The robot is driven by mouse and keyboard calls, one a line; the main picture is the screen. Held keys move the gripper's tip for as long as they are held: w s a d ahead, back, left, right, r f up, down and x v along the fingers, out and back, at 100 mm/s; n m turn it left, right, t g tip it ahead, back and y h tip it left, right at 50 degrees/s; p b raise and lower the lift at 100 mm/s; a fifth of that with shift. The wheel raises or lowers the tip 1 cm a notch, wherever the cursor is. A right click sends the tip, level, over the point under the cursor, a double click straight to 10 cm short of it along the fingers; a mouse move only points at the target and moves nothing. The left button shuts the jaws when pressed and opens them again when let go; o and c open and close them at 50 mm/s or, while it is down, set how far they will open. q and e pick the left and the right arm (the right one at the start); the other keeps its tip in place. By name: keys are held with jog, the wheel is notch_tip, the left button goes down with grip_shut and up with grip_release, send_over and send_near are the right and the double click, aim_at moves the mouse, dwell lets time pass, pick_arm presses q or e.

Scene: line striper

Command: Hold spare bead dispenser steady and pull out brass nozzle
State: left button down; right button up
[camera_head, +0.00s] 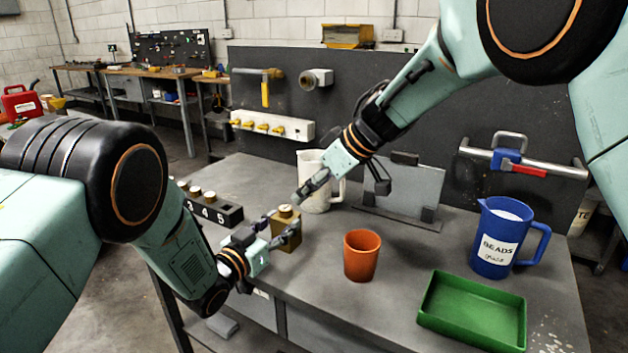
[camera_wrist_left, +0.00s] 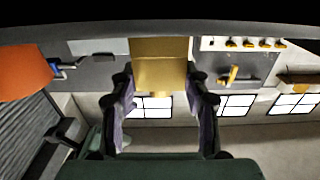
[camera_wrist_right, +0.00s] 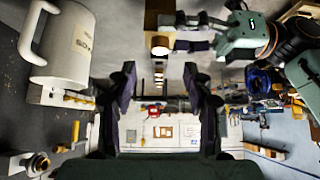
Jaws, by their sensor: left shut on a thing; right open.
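The spare bead dispenser looks to be the brass-coloured block (camera_head: 287,236) near the table's front edge, with the round brass nozzle (camera_head: 285,211) on its top. My left gripper (camera_head: 276,231) is shut on the block from the left. In the left wrist view the block (camera_wrist_left: 160,68) sits between the fingers. My right gripper (camera_head: 305,194) is open and empty, above and slightly right of the nozzle, apart from it. The right wrist view shows the block (camera_wrist_right: 158,16) and nozzle (camera_wrist_right: 160,45) beyond the open fingers (camera_wrist_right: 160,95). The fingers partly hide the block.
A numbered black rack (camera_head: 212,210) with brass pieces stands left of the block. A white jug (camera_head: 312,200) is close behind my right gripper. An orange cup (camera_head: 362,256) stands to the right, with a blue bead jug (camera_head: 500,240) and green tray (camera_head: 470,312) farther right.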

aim_at(289, 209)
jog(key=shift+x, duration=4)
jog(key=shift+c, duration=0.3)
grip_shut()
